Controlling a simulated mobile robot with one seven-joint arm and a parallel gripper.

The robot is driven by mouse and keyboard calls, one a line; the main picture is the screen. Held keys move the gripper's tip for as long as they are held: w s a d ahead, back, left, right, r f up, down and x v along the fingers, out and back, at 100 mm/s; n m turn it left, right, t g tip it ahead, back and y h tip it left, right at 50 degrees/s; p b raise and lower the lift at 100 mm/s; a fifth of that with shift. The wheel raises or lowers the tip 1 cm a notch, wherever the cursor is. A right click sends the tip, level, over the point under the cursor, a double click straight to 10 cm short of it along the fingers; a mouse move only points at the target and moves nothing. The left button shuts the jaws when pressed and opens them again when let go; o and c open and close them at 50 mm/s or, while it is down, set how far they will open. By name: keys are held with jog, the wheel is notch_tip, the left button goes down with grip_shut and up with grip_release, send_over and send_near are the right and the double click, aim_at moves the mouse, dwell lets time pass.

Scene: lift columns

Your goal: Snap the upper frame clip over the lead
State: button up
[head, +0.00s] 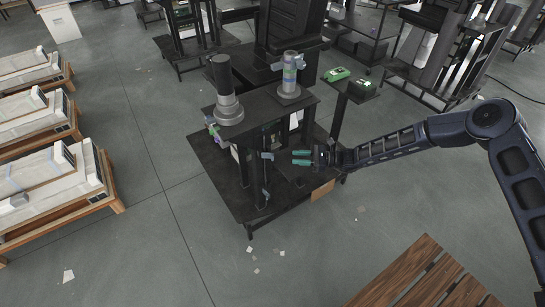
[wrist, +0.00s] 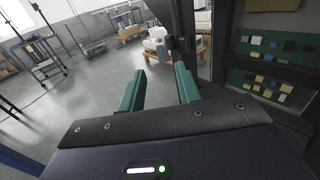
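A dark workbench frame (head: 240,150) stands in the middle of the head view. A small blue-grey piece (head: 267,155), which looks like the upper frame clip, sits on its front upright. A similar small piece (head: 265,192) sits lower down. I cannot make out the lead or whether either clip is open. My gripper (head: 301,157) has teal fingers and is just right of the upper piece, apart from it, pointing left. In the wrist view my gripper (wrist: 160,88) is open, with nothing visible between the fingers. A dark upright (wrist: 178,22) stands just beyond them.
Two columns, one dark and grey (head: 226,95) and one taped (head: 290,75), stand on the bench top. A small stand holds green boards (head: 337,74). In the wrist view a green panel with small parts (wrist: 270,85) is close on the right. Pallets (head: 50,185) stand left; open floor lies between.

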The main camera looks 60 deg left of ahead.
aim_at(272, 155)
jog(key=x, duration=1.1)
jog(key=shift+f, duration=0.1)
grip_shut()
